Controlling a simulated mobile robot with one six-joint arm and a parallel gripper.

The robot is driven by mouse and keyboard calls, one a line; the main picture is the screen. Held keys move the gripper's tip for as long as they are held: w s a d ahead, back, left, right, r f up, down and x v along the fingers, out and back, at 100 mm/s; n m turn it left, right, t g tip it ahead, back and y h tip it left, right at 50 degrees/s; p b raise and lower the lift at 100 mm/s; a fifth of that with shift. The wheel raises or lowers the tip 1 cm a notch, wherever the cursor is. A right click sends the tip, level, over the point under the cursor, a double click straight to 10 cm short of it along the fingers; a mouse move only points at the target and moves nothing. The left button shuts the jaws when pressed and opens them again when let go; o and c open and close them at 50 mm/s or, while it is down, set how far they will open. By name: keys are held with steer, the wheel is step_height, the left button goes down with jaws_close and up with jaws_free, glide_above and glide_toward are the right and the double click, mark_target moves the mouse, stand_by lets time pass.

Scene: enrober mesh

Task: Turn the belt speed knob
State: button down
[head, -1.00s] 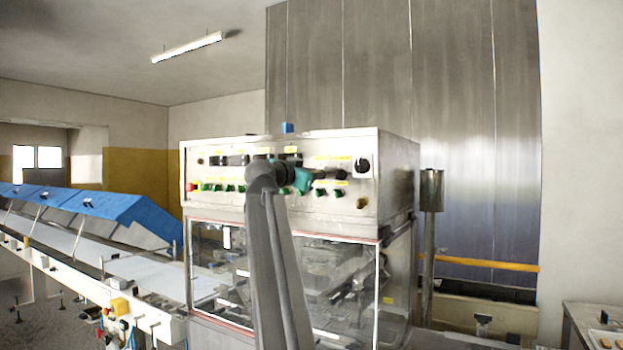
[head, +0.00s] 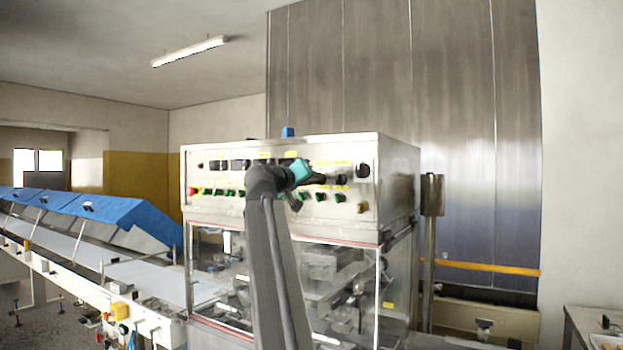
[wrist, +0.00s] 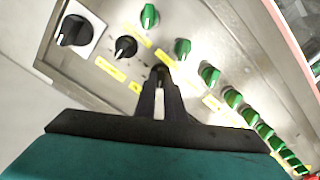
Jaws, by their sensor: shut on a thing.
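The control panel (head: 225,207) of the steel machine faces me, with rows of knobs and yellow labels too small to read. My gripper (wrist: 160,77) is shut on a small dark knob (wrist: 161,70) in the upper row, mostly hidden between the fingertips. In the head view my gripper (head: 319,178) is at the panel's right half, its teal wrist angled beside it. A free black knob (wrist: 125,47) sits beside the held one. I cannot read which label names belt speed.
A larger black rotary switch (wrist: 75,30) is at the panel's end. Several green knobs (wrist: 183,48) run in a row close to my gripper. A red button (head: 192,191) is at the panel's left. A conveyor with blue covers (head: 135,220) extends left.

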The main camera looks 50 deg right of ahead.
steer(key=shift+d+r+n, duration=0.1)
steer(key=shift+n, duration=0.5)
steer(key=c, duration=1.8)
jaws_free()
steer(key=shift+s, duration=0.15)
steer(key=shift+c, duration=0.2)
steer(key=b+v, duration=0.3)
steer(key=v, duration=1)
steer(key=shift+a, duration=0.35)
